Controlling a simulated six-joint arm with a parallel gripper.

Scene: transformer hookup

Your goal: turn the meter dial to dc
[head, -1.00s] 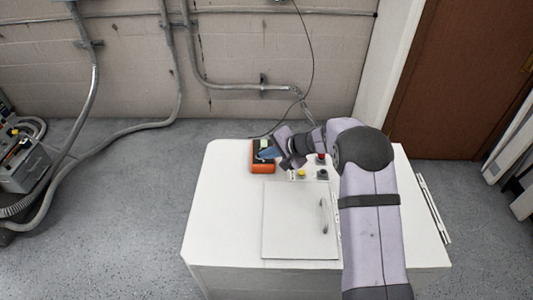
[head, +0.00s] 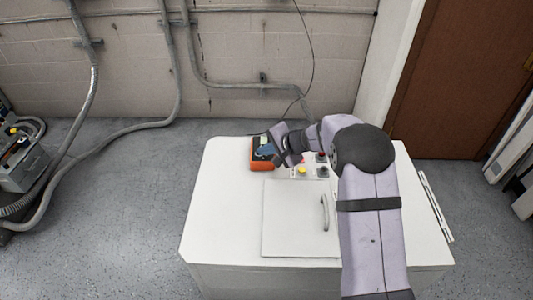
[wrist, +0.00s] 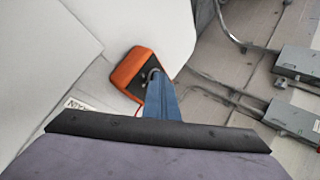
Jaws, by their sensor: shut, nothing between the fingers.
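The meter (head: 259,163) is an orange-cased box with a dark face and a pale screen, lying at the back left of the white cabinet top. It also shows in the wrist view (wrist: 127,72). My gripper (head: 268,150) has blue fingers and is over the right part of the meter. In the wrist view the fingers (wrist: 158,85) are together with nothing between them, their tips at the meter's face. They hide part of the face, so I cannot see the dial or its setting, nor tell if the tips touch it.
The white cabinet (head: 225,215) has a hatch panel with a handle (head: 324,212). A yellow button (head: 302,170), a red button (head: 321,156) and a dark knob (head: 323,171) stand right of the meter, near my arm. The cabinet top's left side is clear.

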